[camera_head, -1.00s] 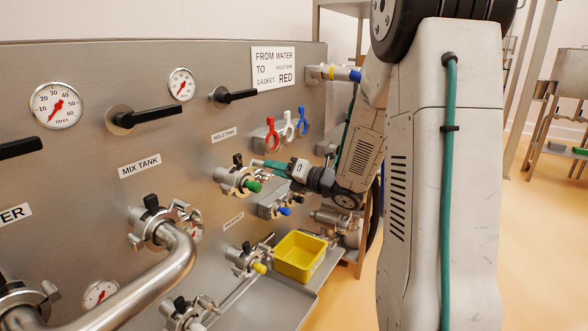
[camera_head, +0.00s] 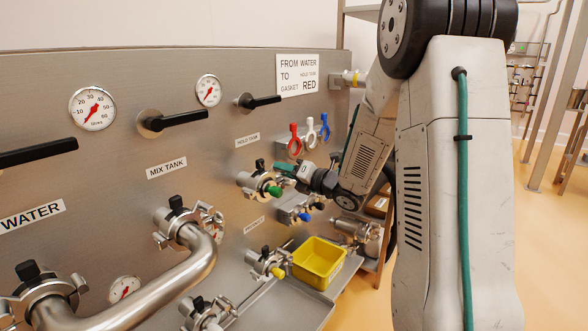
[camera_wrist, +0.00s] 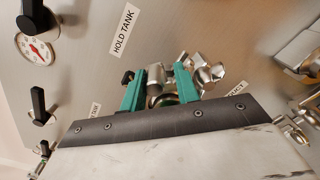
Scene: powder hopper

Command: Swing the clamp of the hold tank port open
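The hold tank port (camera_head: 247,180) sticks out of the steel panel below the HOLD TANK label (camera_head: 247,140). More clamp metal (camera_wrist: 207,72) shows right of the right finger. Whether the fingers touch the clamp I cannot tell.
A yellow bin (camera_head: 318,262) stands on the shelf below. Red, white and blue hooked items (camera_head: 310,135) hang above my gripper. Ports with blue and yellow caps are below. A bent steel pipe (camera_head: 185,265) runs from the MIX TANK port. Open floor lies to the right.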

